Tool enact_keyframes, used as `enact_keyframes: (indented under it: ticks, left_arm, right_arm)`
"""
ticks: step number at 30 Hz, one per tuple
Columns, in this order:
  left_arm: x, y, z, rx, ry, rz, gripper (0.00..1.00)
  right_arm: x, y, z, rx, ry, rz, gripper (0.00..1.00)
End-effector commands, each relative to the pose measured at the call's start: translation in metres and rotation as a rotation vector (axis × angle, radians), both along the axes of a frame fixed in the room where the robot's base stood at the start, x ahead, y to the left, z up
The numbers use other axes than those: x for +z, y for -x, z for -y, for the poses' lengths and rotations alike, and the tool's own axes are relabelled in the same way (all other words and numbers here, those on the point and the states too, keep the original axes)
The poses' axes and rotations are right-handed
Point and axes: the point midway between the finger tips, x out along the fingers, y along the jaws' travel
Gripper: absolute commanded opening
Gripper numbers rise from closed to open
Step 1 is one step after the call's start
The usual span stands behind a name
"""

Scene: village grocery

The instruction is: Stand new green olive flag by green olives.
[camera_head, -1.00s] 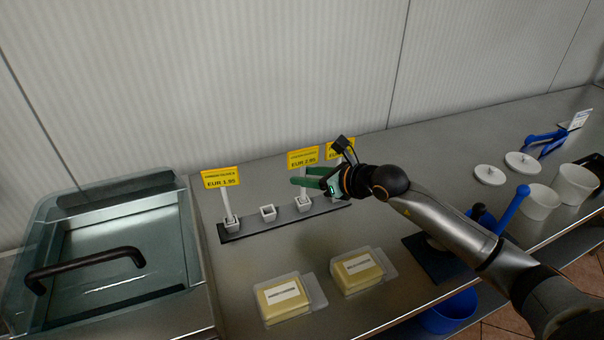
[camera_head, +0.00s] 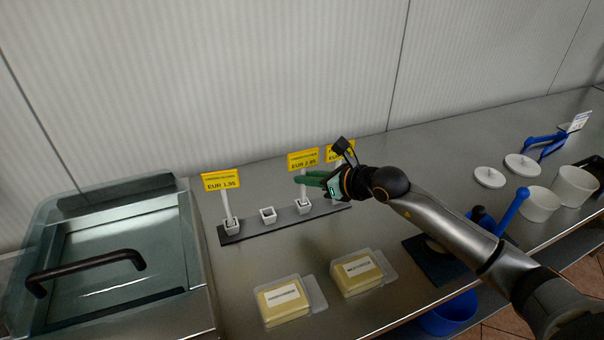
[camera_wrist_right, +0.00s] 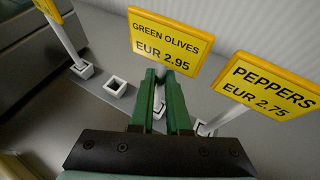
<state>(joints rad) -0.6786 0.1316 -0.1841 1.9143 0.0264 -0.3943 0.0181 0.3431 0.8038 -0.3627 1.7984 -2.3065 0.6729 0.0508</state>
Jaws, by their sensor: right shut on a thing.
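The yellow green olives flag (camera_head: 303,159), marked EUR 2.95, is upright on a white stem; it also shows in the right wrist view (camera_wrist_right: 168,42). My right gripper (camera_head: 305,179) is shut on its stem, with green fingers (camera_wrist_right: 161,98) on either side of it. The stem's foot is at the third white socket (camera_head: 304,207) from the left on the dark rail (camera_head: 285,219). I cannot tell how deep it sits. The fingers hide part of the stem. My left gripper is not in view.
A peppers flag (camera_wrist_right: 268,86) stands close on the right. Another yellow flag (camera_head: 220,180) stands in the leftmost socket. The second socket (camera_head: 268,215) is empty. Two labelled packs (camera_head: 284,302) (camera_head: 357,273) lie in front. A glass-sided case (camera_head: 110,265) stands left.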

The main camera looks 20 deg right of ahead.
Motion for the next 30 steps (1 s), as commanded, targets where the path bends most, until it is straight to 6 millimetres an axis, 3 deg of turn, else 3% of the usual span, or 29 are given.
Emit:
enact_keyframes:
  ticks: [21,30]
  left_arm:
    - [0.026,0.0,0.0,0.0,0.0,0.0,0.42]
    - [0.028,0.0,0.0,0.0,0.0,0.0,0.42]
  right_arm:
    - [0.039,0.0,0.0,0.0,-0.001,0.002,0.0]
    - [0.043,0.0,0.0,0.0,-0.001,0.002,0.0]
